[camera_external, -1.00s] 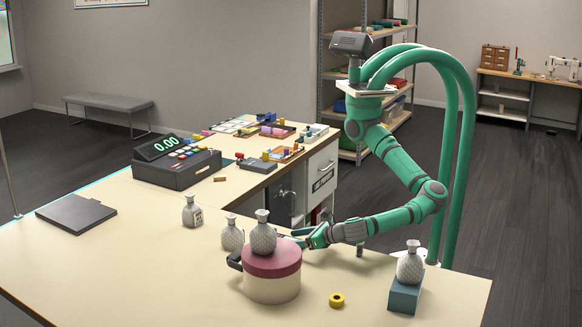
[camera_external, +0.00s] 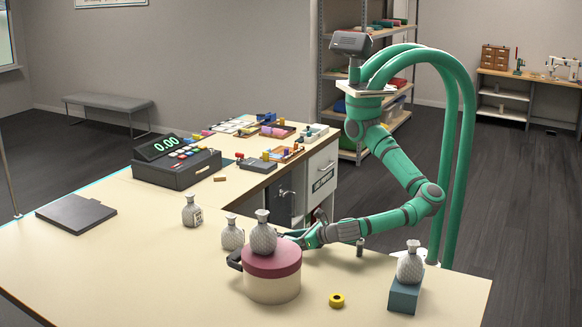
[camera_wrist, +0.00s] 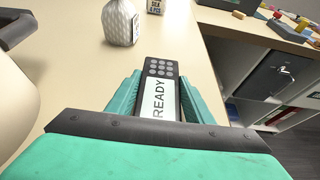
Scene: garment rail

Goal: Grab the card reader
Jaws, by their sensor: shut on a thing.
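The card reader (camera_wrist: 158,92) is a dark slim device with a round-button keypad and a pale screen reading READY. It sits between the two green fingers of my gripper (camera_wrist: 157,95) in the wrist view, which are shut on its sides. In the external view my gripper (camera_external: 292,238) is low over the counter, just behind the round box, and the reader cannot be made out there. I cannot tell whether the reader touches the counter.
A round cream box with a red lid (camera_external: 271,275) stands in front of my gripper, a patterned vase (camera_external: 263,236) on it. Another vase (camera_external: 232,234) stands to its left. A vase on a teal block (camera_external: 405,292) and a yellow tape roll (camera_external: 337,300) are to the right.

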